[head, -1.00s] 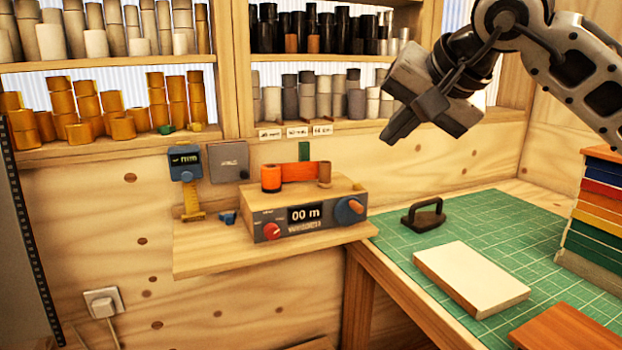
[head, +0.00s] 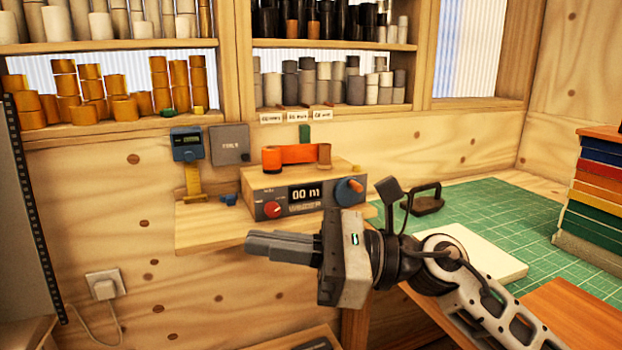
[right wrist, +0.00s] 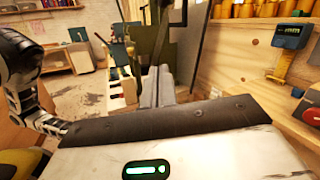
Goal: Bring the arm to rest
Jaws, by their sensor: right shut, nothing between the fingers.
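My right gripper (head: 262,247) is in the head view, lowered in front of the small wooden wall shelf and pointing left. Its fingers are shut together with nothing between them. In the right wrist view the shut fingers (right wrist: 157,86) point away from the camera into the room. The arm behind it hides part of the green mat and the pale block. My left gripper is not in the head view; a white and black arm link of mine shows at the left of the right wrist view.
The winding machine (head: 300,200) with an orange foil strip stands on the small shelf (head: 200,235). A green cutting mat (head: 480,200) carries a flat iron (head: 424,200), a pale block (head: 490,250) and stacked coloured boards (head: 595,190). Rolls fill the wall shelves. A socket (head: 103,286) is lower left.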

